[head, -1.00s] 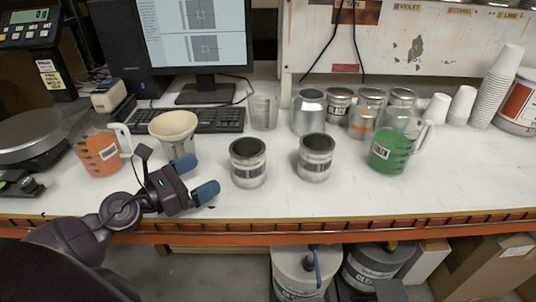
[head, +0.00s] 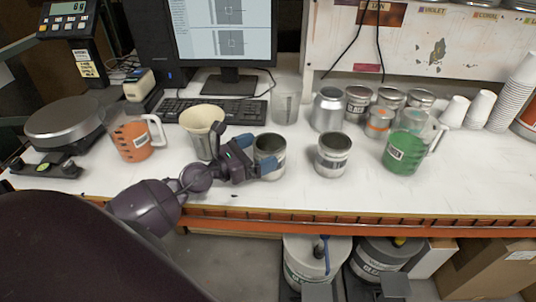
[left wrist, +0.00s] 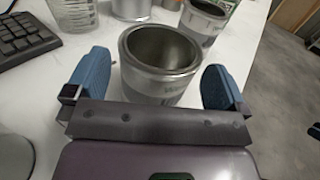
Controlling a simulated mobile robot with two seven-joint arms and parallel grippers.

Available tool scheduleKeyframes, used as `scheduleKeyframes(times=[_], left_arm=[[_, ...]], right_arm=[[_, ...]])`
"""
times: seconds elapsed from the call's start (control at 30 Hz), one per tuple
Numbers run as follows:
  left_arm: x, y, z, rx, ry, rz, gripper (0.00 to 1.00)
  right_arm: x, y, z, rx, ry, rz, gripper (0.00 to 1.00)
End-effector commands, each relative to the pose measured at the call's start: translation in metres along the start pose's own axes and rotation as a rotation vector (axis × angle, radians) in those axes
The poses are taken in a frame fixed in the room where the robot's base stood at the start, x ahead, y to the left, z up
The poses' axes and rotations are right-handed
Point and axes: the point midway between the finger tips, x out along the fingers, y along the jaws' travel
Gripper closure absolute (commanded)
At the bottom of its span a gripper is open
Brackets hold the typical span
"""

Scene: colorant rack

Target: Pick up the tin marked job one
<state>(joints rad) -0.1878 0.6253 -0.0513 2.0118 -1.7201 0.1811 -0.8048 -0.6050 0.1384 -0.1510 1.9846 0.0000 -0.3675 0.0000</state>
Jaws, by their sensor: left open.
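Two open, empty-looking metal tins stand upright on the white bench. The left tin (head: 271,156) and the right tin (head: 333,157) both carry labels too small to read, so I cannot tell which is marked job one. My left gripper (head: 257,154) is open, with its blue fingers at the left tin. In the left wrist view, this tin (left wrist: 160,88) sits between the open fingers (left wrist: 156,72), with a visible gap on each side. The right tin (left wrist: 205,22) shows behind it there. My right gripper is not in view.
A cream cup (head: 202,128) stands close behind my left gripper, left of the tin. An orange-filled jug (head: 131,142) is farther left, and a green-filled jug (head: 404,152) is on the right. Several cans stand behind. The bench's front edge (head: 350,212) is near.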

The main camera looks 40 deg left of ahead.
Motion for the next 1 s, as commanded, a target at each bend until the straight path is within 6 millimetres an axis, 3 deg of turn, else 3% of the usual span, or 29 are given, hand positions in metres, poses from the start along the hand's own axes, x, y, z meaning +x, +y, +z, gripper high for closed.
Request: scheduleKeyframes(times=[0.03, 0.2, 0.47, 0.7, 1.0], left_arm=[[0.008, -0.001, 0.006, 0.001, -0.005, 0.000, 0.00], [0.022, 0.000, 0.002, 0.000, -0.001, 0.000, 0.00], [0.025, 0.000, 0.000, 0.000, 0.001, 0.000, 0.00], [0.024, 0.000, 0.001, 0.000, 0.000, 0.000, 0.33], [0.024, 0.000, 0.004, 0.001, -0.001, 0.000, 0.34]], right_arm=[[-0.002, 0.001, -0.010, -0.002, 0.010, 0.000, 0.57], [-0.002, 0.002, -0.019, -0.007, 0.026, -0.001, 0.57], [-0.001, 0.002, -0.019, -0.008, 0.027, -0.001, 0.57], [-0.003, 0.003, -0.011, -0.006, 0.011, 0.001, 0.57], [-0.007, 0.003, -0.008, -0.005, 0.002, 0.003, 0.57]])
